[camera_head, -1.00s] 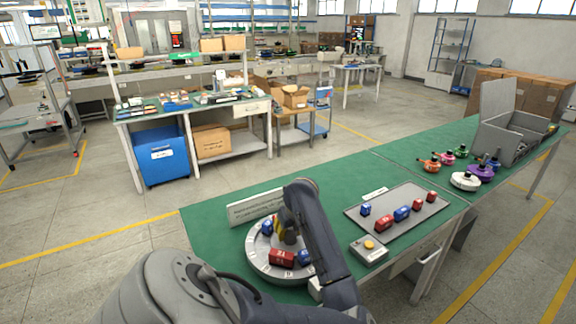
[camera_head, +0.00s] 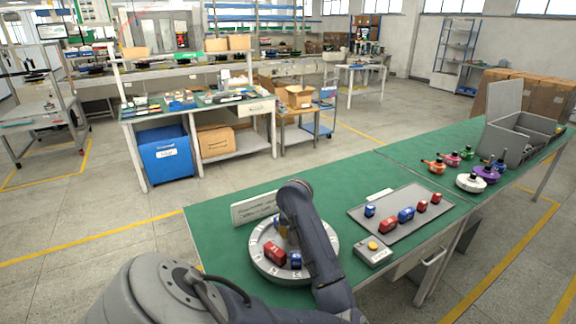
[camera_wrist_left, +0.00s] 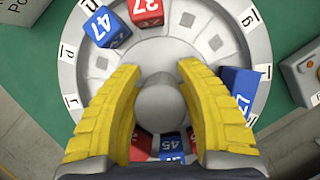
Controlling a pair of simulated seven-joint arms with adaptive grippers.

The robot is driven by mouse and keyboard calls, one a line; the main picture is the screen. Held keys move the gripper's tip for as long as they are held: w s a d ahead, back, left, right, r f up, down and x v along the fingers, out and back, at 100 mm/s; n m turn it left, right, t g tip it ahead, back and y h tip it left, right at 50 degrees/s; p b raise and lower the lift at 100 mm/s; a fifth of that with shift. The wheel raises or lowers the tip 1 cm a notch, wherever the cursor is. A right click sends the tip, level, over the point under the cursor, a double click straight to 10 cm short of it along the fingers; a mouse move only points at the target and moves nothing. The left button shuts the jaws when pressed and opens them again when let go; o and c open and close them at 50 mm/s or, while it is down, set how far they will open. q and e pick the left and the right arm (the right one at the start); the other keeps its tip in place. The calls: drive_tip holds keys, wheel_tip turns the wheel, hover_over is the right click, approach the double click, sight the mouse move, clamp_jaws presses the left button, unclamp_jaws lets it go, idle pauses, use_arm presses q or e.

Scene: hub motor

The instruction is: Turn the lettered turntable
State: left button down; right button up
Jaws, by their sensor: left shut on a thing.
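The round grey turntable (camera_head: 262,262) stands on the green bench, with lettered tags around its rim; it also shows in the left wrist view (camera_wrist_left: 85,80). A red block (camera_head: 274,252) and a blue block (camera_head: 295,260) sit at its front. The left wrist view also shows a blue block marked 47 (camera_wrist_left: 108,27), a red block (camera_wrist_left: 146,10) and a blue block at right (camera_wrist_left: 238,85). My left gripper (camera_wrist_left: 160,90) points down with its yellow fingers shut on the round central knob (camera_wrist_left: 160,103). My arm hides part of the turntable in the head view.
A grey tray (camera_head: 400,232) with several red and blue blocks lies to the right. A button box (camera_head: 373,251) stands beside the turntable, and a white sign (camera_head: 252,207) behind it. Several coloured knobbed objects and an open grey box (camera_head: 515,135) are farther right.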

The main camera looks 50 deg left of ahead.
sight(294, 248)
use_arm(q)
drive_tip(key=shift+d+f, duration=0.1)
drive_tip(key=shift+f, duration=0.1)
idle(0.6)
drive_tip(key=c, duration=0.8)
unclamp_jaws()
drive_tip(key=shift+r, duration=0.1)
drive_tip(key=shift+r, duration=0.1)
drive_tip(key=v, duration=1.1)
drive_tip(key=shift+s+r, duration=0.2)
drive_tip(key=shift+r, duration=0.2)
